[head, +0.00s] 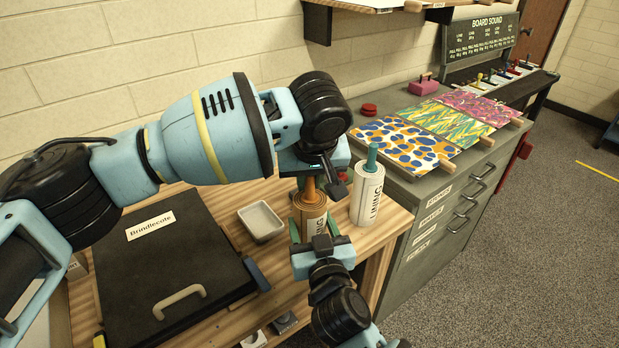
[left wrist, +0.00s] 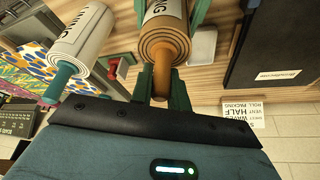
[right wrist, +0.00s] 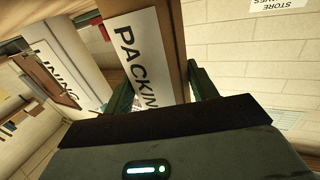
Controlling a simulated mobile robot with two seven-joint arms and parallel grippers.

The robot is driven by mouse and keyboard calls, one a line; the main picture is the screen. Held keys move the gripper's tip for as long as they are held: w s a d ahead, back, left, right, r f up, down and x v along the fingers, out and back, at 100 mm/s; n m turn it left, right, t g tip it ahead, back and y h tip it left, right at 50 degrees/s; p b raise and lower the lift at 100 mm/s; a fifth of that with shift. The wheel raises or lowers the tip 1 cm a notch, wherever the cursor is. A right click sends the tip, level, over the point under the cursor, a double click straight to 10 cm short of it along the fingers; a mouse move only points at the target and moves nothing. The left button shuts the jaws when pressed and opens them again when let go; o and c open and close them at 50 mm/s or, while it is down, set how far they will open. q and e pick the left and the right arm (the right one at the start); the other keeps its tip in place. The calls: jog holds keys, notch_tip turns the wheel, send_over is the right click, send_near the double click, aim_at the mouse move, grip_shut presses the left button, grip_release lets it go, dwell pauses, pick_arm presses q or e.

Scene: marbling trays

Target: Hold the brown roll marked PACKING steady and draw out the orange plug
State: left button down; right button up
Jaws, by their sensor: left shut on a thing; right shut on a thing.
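The brown roll marked PACKING (head: 309,224) stands upright on the wooden bench; its label (right wrist: 138,65) fills the middle of the right wrist view. The orange plug (head: 310,190) stands up from the centre of its top end. In the left wrist view the plug (left wrist: 162,72) runs from the roll's coiled end (left wrist: 163,42). My left gripper (left wrist: 161,80) is shut on the plug from above, one green finger on each side. My right gripper (right wrist: 160,90) is shut on the roll's body from the front, green fingers on both sides. How deep the plug sits is hidden.
A white LINING roll (head: 366,200) with a teal plug (head: 372,157) stands close to the right. A small white dish (head: 261,221) and a black case labelled Brindlecote (head: 160,265) lie to the left. Marbled sheets (head: 408,147) rest on the grey cabinet behind.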

pick_arm(q)
jog(key=shift+r, duration=0.5)
dwell(0.4)
jog(key=shift+r, duration=1.6)
pick_arm(e)
jog(key=o, duration=1.2)
jog(key=shift+c, duration=0.2)
jog(key=v, duration=1.2)
jog(key=shift+f, duration=0.1)
